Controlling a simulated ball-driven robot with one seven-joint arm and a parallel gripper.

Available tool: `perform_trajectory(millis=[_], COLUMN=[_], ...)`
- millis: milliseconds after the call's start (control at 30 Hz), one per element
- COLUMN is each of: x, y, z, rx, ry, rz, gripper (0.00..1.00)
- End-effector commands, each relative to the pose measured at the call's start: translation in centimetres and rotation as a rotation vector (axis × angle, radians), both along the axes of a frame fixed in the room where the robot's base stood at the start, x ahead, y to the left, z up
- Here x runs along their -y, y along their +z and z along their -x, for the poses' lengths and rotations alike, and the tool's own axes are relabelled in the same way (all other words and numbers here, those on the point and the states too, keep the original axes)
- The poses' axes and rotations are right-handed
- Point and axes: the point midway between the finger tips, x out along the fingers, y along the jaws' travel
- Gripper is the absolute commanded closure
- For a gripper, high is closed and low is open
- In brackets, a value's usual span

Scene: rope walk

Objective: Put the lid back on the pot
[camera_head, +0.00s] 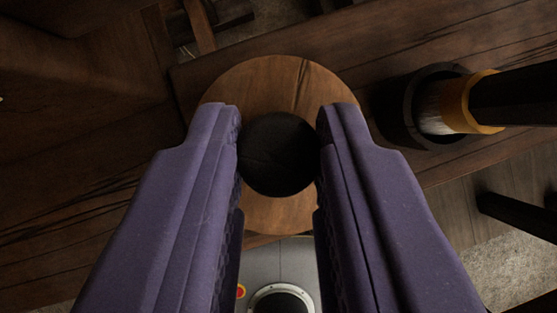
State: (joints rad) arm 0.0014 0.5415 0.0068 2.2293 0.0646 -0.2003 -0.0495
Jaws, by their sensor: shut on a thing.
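The lid is a round wooden disc (275,82) with a dark round knob (278,154) at its middle. My gripper (278,150) is shut on the knob, one purple finger on each side. The fingers cover parts of the lid's left and right edges. The lid shows over the wooden table; I cannot tell whether it touches the surface. A dark round pot (393,112) stands on the table to the right of the lid, apart from it in the picture. A brush-like thing with a pale end and an orange-yellow band (466,101) overlaps the pot's mouth.
The brush's thick black handle (515,97) reaches to the right edge. The dark plank table (440,45) has bare room above and right of the lid. A dark bar (515,214) shows at lower right over the floor (500,260).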

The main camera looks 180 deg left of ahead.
Motion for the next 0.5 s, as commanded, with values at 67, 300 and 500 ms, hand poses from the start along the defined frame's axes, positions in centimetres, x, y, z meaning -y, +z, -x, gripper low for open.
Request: perform_trajectory(millis=[67,300,500], x=[0.0,0.0,0.0], y=[0.02,0.04,0.04], z=[0.0,0.0,0.0], rx=[0.0,0.0,0.0], ry=[0.0,0.0,0.0], rz=[0.0,0.0,0.0], gripper=[1.0,0.69,0.46])
